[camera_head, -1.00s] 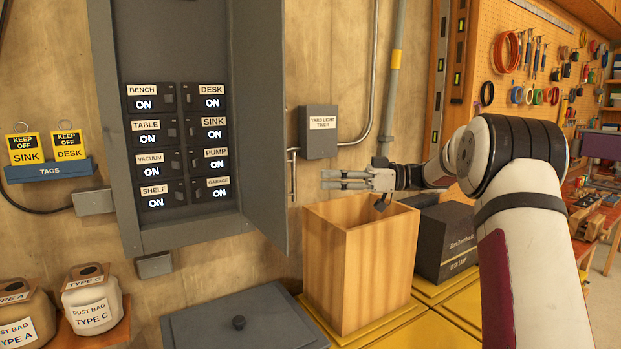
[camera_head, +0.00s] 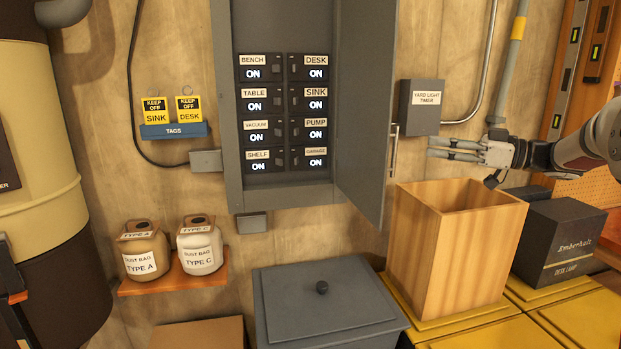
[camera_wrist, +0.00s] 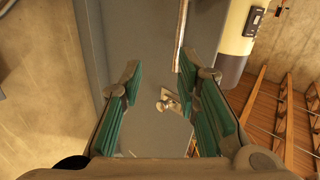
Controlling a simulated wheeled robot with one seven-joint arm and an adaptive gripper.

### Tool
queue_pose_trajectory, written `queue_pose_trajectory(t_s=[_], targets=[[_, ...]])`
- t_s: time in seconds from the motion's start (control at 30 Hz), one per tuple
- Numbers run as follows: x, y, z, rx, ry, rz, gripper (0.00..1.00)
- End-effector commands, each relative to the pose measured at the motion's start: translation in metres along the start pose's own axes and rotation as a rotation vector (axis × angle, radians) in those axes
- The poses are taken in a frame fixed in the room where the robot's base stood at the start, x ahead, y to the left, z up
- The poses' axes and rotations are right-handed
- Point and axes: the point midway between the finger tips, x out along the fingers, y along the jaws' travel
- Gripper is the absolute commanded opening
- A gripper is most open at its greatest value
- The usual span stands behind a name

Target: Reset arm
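My gripper (camera_head: 460,150) is in the head view at the right, its fingers pointing left, above the open wooden box and right of the breaker panel's door. In the wrist view my gripper (camera_wrist: 165,100) has its two green-padded fingers spread apart with nothing held between them. My arm reaches in from the right edge of the head view.
The grey breaker panel (camera_head: 232,120) has its door (camera_head: 365,130) swung open; all its switches read ON. A tall wooden box (camera_head: 455,255) stands below my gripper, beside a black lamp box (camera_head: 560,245). A grey lidded bin (camera_head: 325,300) and dust bags on a shelf (camera_head: 190,281) are lower left.

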Motion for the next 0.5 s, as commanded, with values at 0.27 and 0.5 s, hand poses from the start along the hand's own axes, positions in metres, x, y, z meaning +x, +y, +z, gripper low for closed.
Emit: queue_pose_trajectory(t_s=[0.27, 0.5], targets=[[0.061, 0.02, -0.1, -0.207, -0.004, 0.487, 0.3], [0.046, -0.007, -0.136, -0.2, -0.118, 0.903, 0.3]])
